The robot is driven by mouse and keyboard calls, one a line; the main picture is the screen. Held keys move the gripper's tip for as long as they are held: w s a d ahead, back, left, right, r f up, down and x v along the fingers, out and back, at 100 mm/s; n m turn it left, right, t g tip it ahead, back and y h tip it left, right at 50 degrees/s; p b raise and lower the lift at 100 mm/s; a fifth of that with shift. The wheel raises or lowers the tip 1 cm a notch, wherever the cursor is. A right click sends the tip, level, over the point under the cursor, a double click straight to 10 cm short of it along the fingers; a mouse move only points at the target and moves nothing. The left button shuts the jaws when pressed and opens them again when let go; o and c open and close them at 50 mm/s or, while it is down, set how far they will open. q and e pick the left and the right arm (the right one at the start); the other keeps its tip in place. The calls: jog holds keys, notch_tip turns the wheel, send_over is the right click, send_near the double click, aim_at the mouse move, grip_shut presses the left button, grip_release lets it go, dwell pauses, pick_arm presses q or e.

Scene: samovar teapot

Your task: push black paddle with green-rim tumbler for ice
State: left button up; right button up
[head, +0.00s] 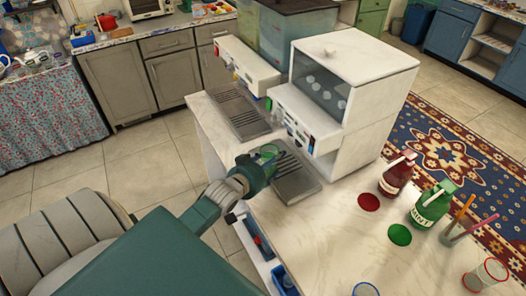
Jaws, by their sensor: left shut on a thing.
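My left gripper (262,167) is shut on the green-rim tumbler (268,152), a clear glass whose green rim faces up. It holds the tumbler at the front left edge of the drip tray (300,184) of the white ice dispenser (350,55). The dispenser's window shows several pale round pieces. Its front panel (299,133) has small coloured labels and stands just behind and above the tumbler. I cannot clearly make out the black paddle; it is small or hidden under the panel. I cannot tell whether the tumbler touches it. My right gripper is not in view.
A second dispenser (248,66) with its own drip tray (238,112) stands to the left. On the white counter (330,235) at right are a red bottle (397,176), a green bottle (432,206), red and green discs, a red-rim glass (485,275) and a blue-rim glass (365,289).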

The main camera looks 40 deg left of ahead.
pick_arm(q)
jog(key=w, duration=0.1)
jog(key=w+d+b, duration=0.1)
jog(key=w, duration=0.1)
jog(key=w+d, duration=0.1)
jog(key=shift+w+r, duration=0.1)
jog(key=shift+w, duration=0.3)
jog(key=shift+w+d, duration=0.2)
jog(key=shift+w, duration=0.35)
jog(key=shift+w+d, duration=0.1)
jog(key=shift+w, duration=0.2)
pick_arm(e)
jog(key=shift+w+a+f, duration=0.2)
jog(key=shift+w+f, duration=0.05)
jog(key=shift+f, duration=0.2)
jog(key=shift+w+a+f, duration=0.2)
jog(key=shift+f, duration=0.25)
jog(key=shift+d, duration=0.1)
